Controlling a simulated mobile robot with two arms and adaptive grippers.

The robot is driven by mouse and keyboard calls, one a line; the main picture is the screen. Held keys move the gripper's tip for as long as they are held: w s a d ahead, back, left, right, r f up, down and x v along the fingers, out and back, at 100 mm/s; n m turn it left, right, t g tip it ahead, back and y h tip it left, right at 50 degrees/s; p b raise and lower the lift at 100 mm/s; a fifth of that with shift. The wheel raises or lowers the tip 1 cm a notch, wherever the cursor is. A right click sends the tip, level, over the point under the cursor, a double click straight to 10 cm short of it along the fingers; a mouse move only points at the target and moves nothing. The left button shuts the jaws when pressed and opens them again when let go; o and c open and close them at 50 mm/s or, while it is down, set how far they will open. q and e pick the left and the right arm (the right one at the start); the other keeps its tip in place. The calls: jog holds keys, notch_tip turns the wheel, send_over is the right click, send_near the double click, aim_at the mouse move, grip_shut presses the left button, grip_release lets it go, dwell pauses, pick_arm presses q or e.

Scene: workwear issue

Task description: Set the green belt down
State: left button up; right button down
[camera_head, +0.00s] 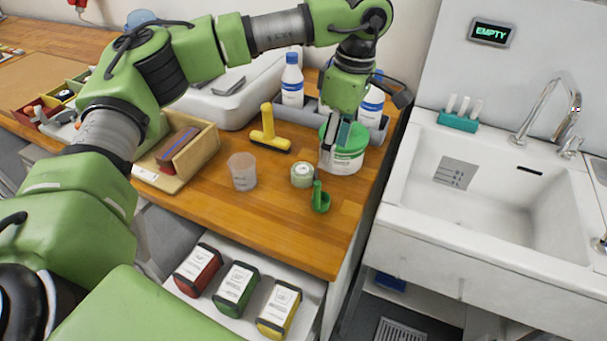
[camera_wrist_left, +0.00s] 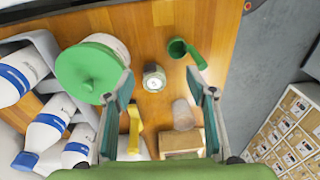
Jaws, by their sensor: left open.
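No thing in these views is clearly a green belt. A small round pale-green roll or tin (camera_head: 303,174) lies on the wooden counter (camera_head: 275,232); it also shows in the left wrist view (camera_wrist_left: 153,78). A green scoop-like piece (camera_head: 320,199) lies beside it, also in the left wrist view (camera_wrist_left: 179,47). A green-banded pack (camera_head: 236,289) sits in the open drawer. My left gripper (camera_head: 336,147) is open above the counter, in front of the green-lidded tub (camera_head: 352,158). The left wrist view shows its fingers (camera_wrist_left: 161,85) apart with nothing held. My right gripper is out of view.
A yellow scraper (camera_head: 268,135), a clear cup (camera_head: 242,172) and a wooden box (camera_head: 199,150) stand left of the gripper. White bottles (camera_head: 292,84) stand behind. A white sink (camera_head: 480,205) is at right. The counter's front right is clear.

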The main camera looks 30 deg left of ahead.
pick_arm(q)
jog(key=y, duration=0.2)
send_near(303, 169)
jog(key=p+x, duration=0.1)
jog(key=x, duration=0.2)
jog(key=shift+s+a+f, duration=0.1)
jog(key=shift+s+f, duration=0.1)
jog(key=shift+s, duration=0.05)
jog(key=p+x, duration=0.1)
jog(key=x, duration=0.5)
jog(key=shift+w+a+f+p, duration=0.1)
jog(key=shift+a+f+p, duration=0.05)
jog(key=shift+f+p, duration=0.25)
jog(key=c, duration=1.1)
jog(key=shift+o, duration=0.2)
